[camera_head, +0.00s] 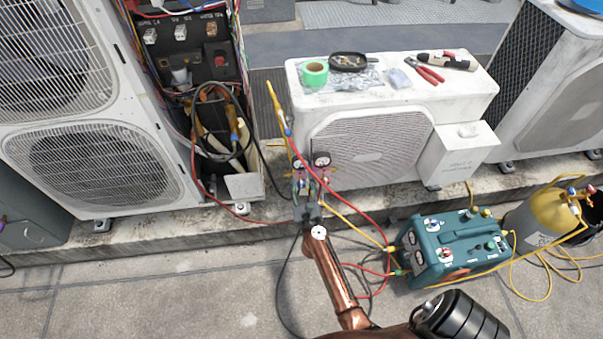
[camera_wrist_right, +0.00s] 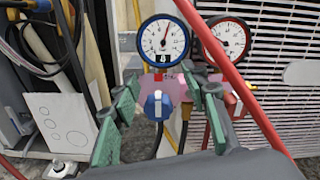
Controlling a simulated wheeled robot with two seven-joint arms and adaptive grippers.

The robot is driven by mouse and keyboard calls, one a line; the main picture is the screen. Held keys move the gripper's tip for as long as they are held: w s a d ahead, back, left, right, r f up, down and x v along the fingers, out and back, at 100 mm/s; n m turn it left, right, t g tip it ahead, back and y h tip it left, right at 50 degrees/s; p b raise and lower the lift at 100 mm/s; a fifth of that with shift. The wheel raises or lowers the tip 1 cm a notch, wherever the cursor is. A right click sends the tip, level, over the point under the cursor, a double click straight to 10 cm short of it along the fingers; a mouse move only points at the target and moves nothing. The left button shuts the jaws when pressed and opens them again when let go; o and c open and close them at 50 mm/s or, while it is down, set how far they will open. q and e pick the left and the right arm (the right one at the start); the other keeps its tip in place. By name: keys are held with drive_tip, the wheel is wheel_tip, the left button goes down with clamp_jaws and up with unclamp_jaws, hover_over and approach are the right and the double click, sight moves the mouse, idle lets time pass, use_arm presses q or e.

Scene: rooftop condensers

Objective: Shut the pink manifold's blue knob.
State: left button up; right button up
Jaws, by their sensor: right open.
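The pink manifold (camera_wrist_right: 178,88) hangs in front of the white condenser, with a blue-rimmed gauge (camera_wrist_right: 163,41) on the left and a red-rimmed gauge (camera_wrist_right: 226,40) on the right. Its blue knob (camera_wrist_right: 157,104) faces me below the blue gauge. My right gripper (camera_wrist_right: 168,98) is open, with a green-padded finger on each side of the knob and a visible gap on both sides. The knob sits nearer the left finger. In the head view my right gripper (camera_head: 307,207) is just below the gauges (camera_head: 320,160) and hides part of the manifold. My left gripper is out of view.
A red hose (camera_wrist_right: 235,75) crosses close by the right finger. Hoses run down to a teal recovery machine (camera_head: 460,245) at the right, beside a yellow-topped cylinder (camera_head: 545,215). An open electrical box (camera_head: 200,70) with loose wires stands left. Tools lie on the condenser (camera_head: 390,125).

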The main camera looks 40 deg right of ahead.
drive_tip(key=shift+a+r, duration=0.15)
drive_tip(key=shift+r, duration=3.05)
